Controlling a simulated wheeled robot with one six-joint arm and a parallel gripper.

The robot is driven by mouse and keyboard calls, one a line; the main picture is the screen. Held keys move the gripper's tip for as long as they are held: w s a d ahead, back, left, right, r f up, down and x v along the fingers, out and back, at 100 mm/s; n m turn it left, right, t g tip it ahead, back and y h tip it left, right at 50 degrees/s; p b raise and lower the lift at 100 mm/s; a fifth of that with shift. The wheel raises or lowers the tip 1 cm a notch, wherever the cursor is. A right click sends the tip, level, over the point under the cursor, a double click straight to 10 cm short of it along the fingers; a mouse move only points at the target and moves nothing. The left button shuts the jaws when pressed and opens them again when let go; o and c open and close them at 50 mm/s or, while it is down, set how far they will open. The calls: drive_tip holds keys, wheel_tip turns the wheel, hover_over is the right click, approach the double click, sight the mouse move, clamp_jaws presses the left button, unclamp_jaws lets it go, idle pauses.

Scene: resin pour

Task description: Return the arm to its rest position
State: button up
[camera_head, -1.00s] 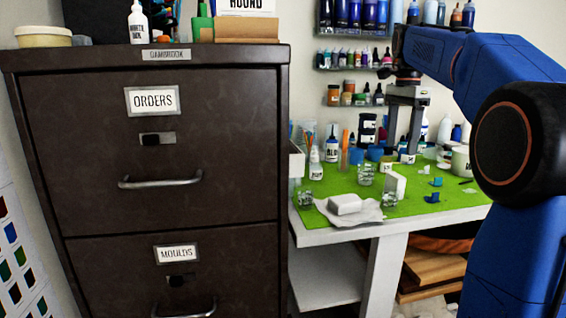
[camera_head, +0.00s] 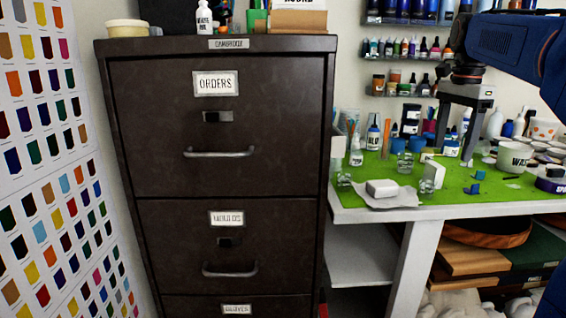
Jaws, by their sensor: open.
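My gripper (camera_head: 451,130) hangs from my blue arm at the right of the view, over the workbench. Its two grey fingers point down and stand apart, open, with no object seen between them. The fingertips are above the green mat (camera_head: 455,191), among the bottles and cups at the back. Whether they touch anything there cannot be told.
A dark filing cabinet (camera_head: 275,115) labelled ORDERS stands left of the bench, its drawers shut. A white block (camera_head: 382,188) lies on a cloth at the mat's front. Small glasses, blue cups (camera_head: 398,146) and a WAX tub (camera_head: 513,157) crowd the bench. Shelves of bottles (camera_head: 404,48) hang behind.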

drive_tip(key=s+a+f+n+t, duration=0.1)
drive_tip(key=s+a+f+n, duration=0.3)
drive_tip(key=s+f, duration=0.5)
drive_tip(key=s+a+f+n+t, duration=0.2)
drive_tip(key=s+a+f+n, duration=0.3)
drive_tip(key=s+f, duration=0.4)
drive_tip(key=s+a+f+n+t, duration=0.1)
drive_tip(key=s+a+f+n, duration=0.3)
drive_tip(key=s+f+n, duration=0.3)
wheel_tip(320, 180, down, 4)
drive_tip(key=s, duration=0.2)
drive_tip(key=shift+s+a, duration=0.25)
drive_tip(key=shift+s, duration=0.15)
drive_tip(key=shift+o, duration=0.6)
drive_tip(key=shift+r, duration=0.15)
